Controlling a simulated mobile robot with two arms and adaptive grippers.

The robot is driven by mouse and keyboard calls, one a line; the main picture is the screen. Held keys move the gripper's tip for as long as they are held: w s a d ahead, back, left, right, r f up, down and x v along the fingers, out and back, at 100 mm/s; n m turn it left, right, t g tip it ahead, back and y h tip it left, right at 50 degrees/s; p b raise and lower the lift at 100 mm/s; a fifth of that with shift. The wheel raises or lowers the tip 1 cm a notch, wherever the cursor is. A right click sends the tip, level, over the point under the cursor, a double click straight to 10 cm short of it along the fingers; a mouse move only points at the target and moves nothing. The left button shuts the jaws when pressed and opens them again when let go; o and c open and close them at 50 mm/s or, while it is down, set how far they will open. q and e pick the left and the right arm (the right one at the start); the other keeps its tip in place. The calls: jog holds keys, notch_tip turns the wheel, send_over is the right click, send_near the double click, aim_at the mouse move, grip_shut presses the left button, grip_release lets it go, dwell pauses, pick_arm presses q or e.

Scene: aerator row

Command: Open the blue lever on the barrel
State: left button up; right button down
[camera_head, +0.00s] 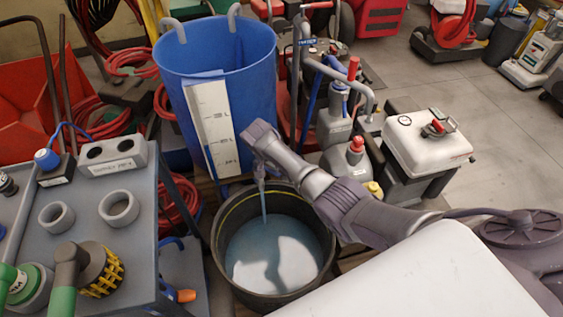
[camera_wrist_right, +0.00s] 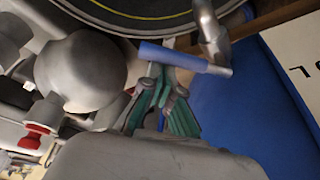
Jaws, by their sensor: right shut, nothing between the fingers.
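The blue barrel (camera_head: 215,80) stands upright with a white volume scale (camera_head: 214,128) on its front. It also fills the right of the right wrist view (camera_wrist_right: 240,110). There, the blue lever (camera_wrist_right: 170,56) sits on a grey tap (camera_wrist_right: 214,45) and lies sideways across the spout. My right gripper (camera_wrist_right: 165,88) is shut and empty, its fingertips close beside the lever; I cannot tell whether they touch. In the head view my right gripper (camera_head: 261,172) is before the barrel's lower front, and the tap is mostly hidden. A thin pale-blue stream (camera_head: 264,208) falls below it.
A black tub (camera_head: 218,238) holding bluish liquid stands under the tap. A grey bench (camera_head: 140,225) with rings and fittings is at left. Grey canisters (camera_head: 345,160) and a white-topped unit (camera_head: 425,145) stand at right. Open floor lies at upper right.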

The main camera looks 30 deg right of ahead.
jog(key=shift+s+a+m+g, duration=0.3)
jog(key=shift+a+m, duration=0.25)
jog(key=shift+m, duration=0.35)
jog(key=shift+s+a+m, duration=0.1)
jog(key=shift+a+m, duration=0.15)
jog(key=shift+m, duration=0.25)
pick_arm(q)
jog(key=shift+w+d+r+b, duration=0.1)
jog(key=shift+w+r+b, duration=0.35)
jog(key=shift+w+r, duration=0.6)
jog(key=shift+w+r+b, duration=0.4)
jog(key=shift+w+r, duration=0.4)
jog(key=shift+r, duration=0.4)
pick_arm(e)
jog(key=shift+s+a+m+g+h, duration=0.2)
jog(key=shift+a+m+g, duration=0.25)
jog(key=shift+a+m, duration=0.4)
jog(key=shift+s+a+m+g+h, duration=0.15)
jog(key=shift+a+m+g, duration=0.35)
jog(key=shift+m, duration=0.65)
jog(key=v, duration=1.2)
pick_arm(q)
jog(key=shift+s+d, duration=0.1)
pick_arm(e)
jog(key=shift+s, duration=0.15)
